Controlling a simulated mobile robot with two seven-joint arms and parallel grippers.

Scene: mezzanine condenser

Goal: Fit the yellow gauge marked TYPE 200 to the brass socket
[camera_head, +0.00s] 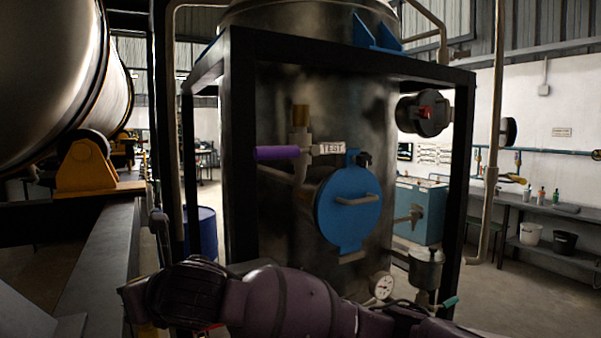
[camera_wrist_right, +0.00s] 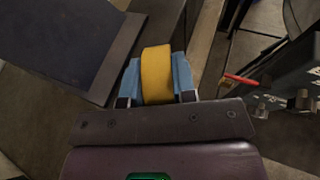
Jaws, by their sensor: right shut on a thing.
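The brass socket (camera_head: 300,115) stands upright on top of a grey pipe in front of the tank, above a purple lever handle (camera_head: 277,153) and beside a white TEST tag (camera_head: 332,148). My right arm reaches across the bottom of the head view from the right. My right gripper (camera_wrist_right: 157,82) is shut on a yellow round thing, likely the yellow gauge (camera_wrist_right: 156,73), seen edge-on between its blue fingers. Its face and any marking are hidden. A bit of yellow shows at the bottom left of the head view (camera_head: 147,331), below and left of the socket. My left gripper is out of view.
A black frame (camera_head: 240,150) surrounds the tank. A blue round hatch (camera_head: 345,205) sits right of the socket pipe. A white-faced gauge (camera_head: 382,286) is low on the right. A dark beam (camera_head: 100,250) runs along the left, and a blue drum (camera_head: 203,230) stands behind.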

